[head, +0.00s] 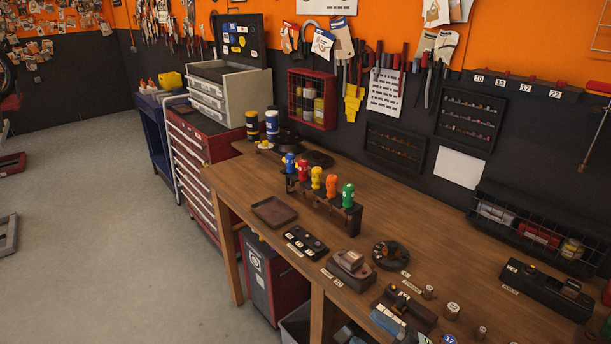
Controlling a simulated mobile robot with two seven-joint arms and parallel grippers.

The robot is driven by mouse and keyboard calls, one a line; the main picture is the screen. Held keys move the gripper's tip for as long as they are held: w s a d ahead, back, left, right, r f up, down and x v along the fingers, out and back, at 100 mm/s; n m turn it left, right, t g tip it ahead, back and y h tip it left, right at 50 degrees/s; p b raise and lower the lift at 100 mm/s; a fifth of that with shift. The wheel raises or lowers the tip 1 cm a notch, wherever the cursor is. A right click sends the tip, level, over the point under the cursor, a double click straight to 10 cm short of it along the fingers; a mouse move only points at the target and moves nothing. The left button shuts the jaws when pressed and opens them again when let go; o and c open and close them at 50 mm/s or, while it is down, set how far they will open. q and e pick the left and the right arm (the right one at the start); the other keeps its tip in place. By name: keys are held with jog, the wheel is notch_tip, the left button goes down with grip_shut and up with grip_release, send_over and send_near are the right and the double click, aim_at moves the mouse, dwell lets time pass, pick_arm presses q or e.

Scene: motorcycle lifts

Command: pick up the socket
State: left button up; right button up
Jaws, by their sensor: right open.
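Several small metal sockets stand on the wooden workbench (350,222) at the lower right. One socket (428,292) is beside a small label, another socket (452,311) has a white top marked 22, and a smaller socket (480,332) is near the bottom edge. I cannot tell which one the task means. Only a little of my right gripper (605,312) seems to show at the right edge, cut off by the frame. It is open and apart from these sockets. My left gripper is not in view.
A black rail (545,290) lies to the right of the sockets. A round dark holder (390,255) and a dark block (408,308) are to their left.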

jog(key=s+d+f+m+t+h+p, duration=0.1)
jog(key=s+d+f+m+h, duration=0.2)
jog(key=f+m+h, duration=0.4)
jog(key=s+d+f+m+h+p, duration=0.1)
jog(key=s+d+f+m+h, duration=0.3)
jog(key=f+m+h, duration=0.3)
notch_tip(320, 180, down, 2)
jog(key=m, duration=0.3)
jog(key=shift+s+d+f+t, duration=0.2)
jog(key=shift+d+t, duration=0.15)
jog(key=shift+t, duration=0.05)
jog(key=shift+o, duration=0.5)
jog(key=s+f+m+g+h, duration=0.1)
jog(key=s+f+m+g, duration=0.1)
jog(key=s+f, duration=0.3)
jog(key=shift+s+d+g+p, duration=0.25)
jog(key=shift+d+g+p, duration=0.1)
jog(key=shift+g, duration=0.05)
jog(key=shift+c, duration=1.3)
jog(key=shift+w, duration=0.1)
jog(key=shift+c, duration=0.2)
